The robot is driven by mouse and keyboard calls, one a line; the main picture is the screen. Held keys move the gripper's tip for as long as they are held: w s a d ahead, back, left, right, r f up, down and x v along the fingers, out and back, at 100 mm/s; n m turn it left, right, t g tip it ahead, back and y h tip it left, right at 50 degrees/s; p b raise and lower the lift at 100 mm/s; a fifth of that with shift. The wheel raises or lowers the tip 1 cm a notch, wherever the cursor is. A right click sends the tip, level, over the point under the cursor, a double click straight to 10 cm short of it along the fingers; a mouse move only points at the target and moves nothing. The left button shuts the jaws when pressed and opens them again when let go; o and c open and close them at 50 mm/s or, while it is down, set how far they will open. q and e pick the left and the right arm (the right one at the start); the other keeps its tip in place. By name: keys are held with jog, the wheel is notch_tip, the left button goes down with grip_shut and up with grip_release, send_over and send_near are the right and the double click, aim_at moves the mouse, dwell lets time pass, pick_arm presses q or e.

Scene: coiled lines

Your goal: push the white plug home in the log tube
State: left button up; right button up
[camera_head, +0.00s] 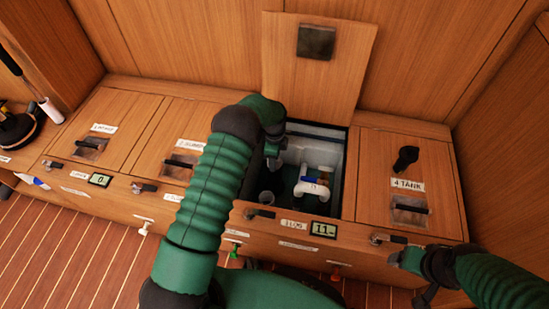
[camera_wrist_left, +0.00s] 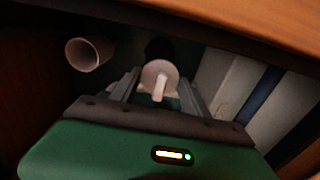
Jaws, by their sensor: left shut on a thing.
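My left gripper (camera_head: 274,152) reaches down into the open compartment labelled LOG. In the left wrist view its two fingers (camera_wrist_left: 160,92) are shut on the white plug (camera_wrist_left: 158,78), a pale round cap with a small handle towards the camera. A dark round shape (camera_wrist_left: 160,48) lies just beyond the plug; I cannot tell whether it is the log tube or how far in the plug sits. My right gripper (camera_head: 402,258) is at the front edge of the lockers at the lower right; its jaws are too small to read.
A pale open cup (camera_head: 267,198) stands in the compartment, also in the left wrist view (camera_wrist_left: 88,53). A white fitting (camera_head: 316,182) with blue and brown parts is beside it. The raised lid (camera_head: 312,80) leans at the back.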

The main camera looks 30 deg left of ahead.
pick_arm(q)
jog(key=shift+f+b, duration=0.4)
jog(key=shift+f, duration=0.45)
jog(key=o, duration=2)
jog(key=shift+r, duration=0.15)
notch_tip(320, 180, up, 7)
jog(key=p, duration=0.6)
